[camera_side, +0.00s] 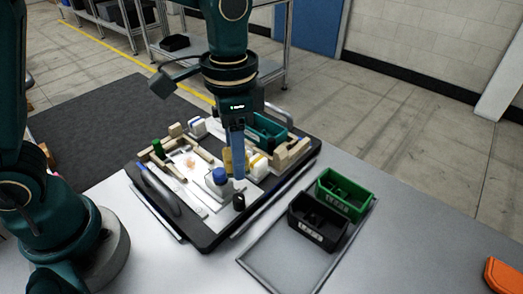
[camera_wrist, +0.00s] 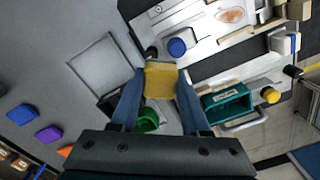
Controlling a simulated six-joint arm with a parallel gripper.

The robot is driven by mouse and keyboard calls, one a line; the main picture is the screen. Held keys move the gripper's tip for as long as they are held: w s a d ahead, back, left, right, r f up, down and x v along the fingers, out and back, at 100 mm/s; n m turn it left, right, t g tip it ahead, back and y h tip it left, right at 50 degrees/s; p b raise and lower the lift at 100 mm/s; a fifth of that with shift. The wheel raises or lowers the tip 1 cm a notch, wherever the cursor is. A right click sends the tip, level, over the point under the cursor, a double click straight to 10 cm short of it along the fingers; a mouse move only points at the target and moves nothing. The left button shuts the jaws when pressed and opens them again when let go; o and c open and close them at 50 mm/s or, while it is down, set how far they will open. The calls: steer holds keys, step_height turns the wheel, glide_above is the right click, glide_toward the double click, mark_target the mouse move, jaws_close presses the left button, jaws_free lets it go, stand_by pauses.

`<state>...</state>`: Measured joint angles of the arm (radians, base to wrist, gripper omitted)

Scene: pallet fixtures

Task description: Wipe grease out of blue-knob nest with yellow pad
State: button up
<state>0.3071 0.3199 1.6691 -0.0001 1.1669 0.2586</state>
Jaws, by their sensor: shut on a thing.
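My gripper (camera_side: 238,175) has its blue fingers pointing down over the pallet. It is shut on a yellow pad (camera_wrist: 160,82), which fills the space between the fingertips in the wrist view. The pad's yellow edge (camera_side: 227,161) shows beside the fingers in the side view. The blue knob (camera_side: 220,175) stands just left of the fingers; it is also in the wrist view (camera_wrist: 177,47), beyond the pad. A brownish grease smear (camera_side: 190,163) lies on a pale plate left of the knob; it also shows in the wrist view (camera_wrist: 231,16). Whether the pad touches anything is unclear.
The dark-rimmed pallet (camera_side: 205,243) carries beige blocks, a green knob (camera_side: 157,146), a black knob (camera_side: 238,202) and a teal bin (camera_side: 268,128). Right of it, a grey tray (camera_side: 272,262) holds a black bin (camera_side: 314,224) and a green bin (camera_side: 343,194). The front-right table is mostly clear.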

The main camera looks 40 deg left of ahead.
mark_target(200, 173)
steer(key=a+m, duration=0.1)
steer(key=a, duration=0.1)
steer(key=a+m, duration=0.2)
steer(key=a, duration=0.1)
steer(key=shift+s+a+m, duration=0.3)
steer(key=shift+s+a+f, duration=0.1)
steer(key=shift+a+f, duration=0.65)
steer(key=shift+f, duration=0.45)
steer(key=shift+s+a+f, duration=0.15)
steer(key=shift+a+f, duration=0.55)
steer(key=shift+f, duration=0.45)
steer(key=shift+s+a+f, duration=0.1)
steer(key=shift+a+f, duration=0.65)
steer(key=shift+f, duration=0.45)
steer(key=shift+w+a, duration=0.15)
steer(key=shift+a, duration=0.1)
steer(key=shift+a+f, duration=0.25)
steer(key=shift+a, duration=0.9)
jaws_close()
steer(key=shift+a, duration=1.9)
steer(key=shift+d, duration=3.35)
step_height(200, 173, up, 8)
